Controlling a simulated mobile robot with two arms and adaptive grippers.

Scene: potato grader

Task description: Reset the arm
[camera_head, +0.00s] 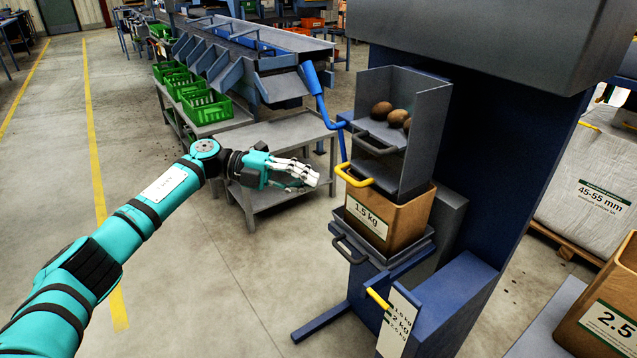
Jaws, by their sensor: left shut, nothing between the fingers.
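My left arm (125,218) reaches in from the lower left, teal with black bands. My left gripper (300,175) is at its end, pale and jointed, with its fingers together and nothing held. My right gripper is not in view.
The blue bagging machine (489,130) has a grey hopper (432,112) with several potatoes (383,111) above a 1.5 kg paper bag (407,222). A 2.5 kg bag (615,305) is lower right. Floor at left is clear.

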